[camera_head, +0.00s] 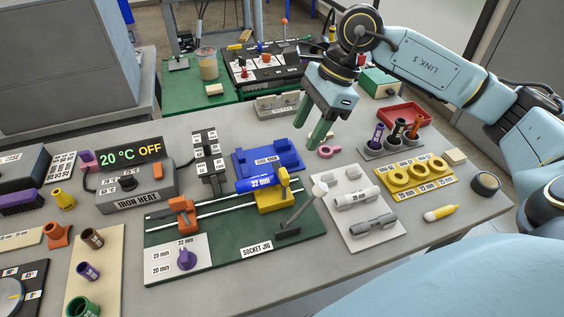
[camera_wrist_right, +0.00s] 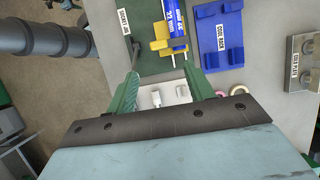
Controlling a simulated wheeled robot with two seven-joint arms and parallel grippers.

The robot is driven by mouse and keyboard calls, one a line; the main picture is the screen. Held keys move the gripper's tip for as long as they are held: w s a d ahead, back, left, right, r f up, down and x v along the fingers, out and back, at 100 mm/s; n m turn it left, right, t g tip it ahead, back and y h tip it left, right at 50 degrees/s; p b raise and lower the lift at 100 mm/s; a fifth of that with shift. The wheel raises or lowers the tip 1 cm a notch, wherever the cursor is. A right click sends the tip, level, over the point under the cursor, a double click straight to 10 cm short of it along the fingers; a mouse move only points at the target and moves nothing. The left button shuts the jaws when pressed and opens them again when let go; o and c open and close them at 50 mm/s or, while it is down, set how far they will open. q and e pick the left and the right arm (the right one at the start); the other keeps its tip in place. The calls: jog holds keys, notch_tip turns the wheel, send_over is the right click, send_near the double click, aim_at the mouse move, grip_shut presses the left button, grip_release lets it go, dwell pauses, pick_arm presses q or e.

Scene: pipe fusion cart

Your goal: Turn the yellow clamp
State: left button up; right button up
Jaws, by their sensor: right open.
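The yellow clamp (camera_head: 275,201) sits on the green socket jig (camera_head: 225,255), with an upright yellow part at its right end. A blue 32 mm pipe (camera_head: 258,184) lies at the clamp. In the wrist view the clamp (camera_wrist_right: 161,44) shows beyond my fingertips, next to the blue pipe (camera_wrist_right: 173,15). My right gripper (camera_head: 310,127) is open and empty, above the table, behind and to the right of the clamp and apart from it. Its two green fingers also show in the wrist view (camera_wrist_right: 160,75). My left gripper is not in view.
A blue rack (camera_head: 268,160) stands just behind the clamp, and a grey lever (camera_head: 300,213) rises at its right. A white board with pipe pieces (camera_head: 346,185) lies right of the jig. An orange clamp (camera_head: 182,214) stands on the jig's left. The iron heater (camera_head: 137,190) is further left.

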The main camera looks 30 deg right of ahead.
send_over(285, 172)
jog(key=d, duration=0.2)
notch_tip(285, 172, down, 5)
jog(key=x, duration=0.5)
jog(key=shift+s+d+f, duration=0.1)
jog(key=shift+s+f, duration=0.15)
jog(key=shift+f, duration=0.2)
jog(key=shift+c, duration=0.3)
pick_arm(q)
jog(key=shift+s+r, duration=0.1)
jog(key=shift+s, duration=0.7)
pick_arm(e)
jog(key=c, duration=0.9)
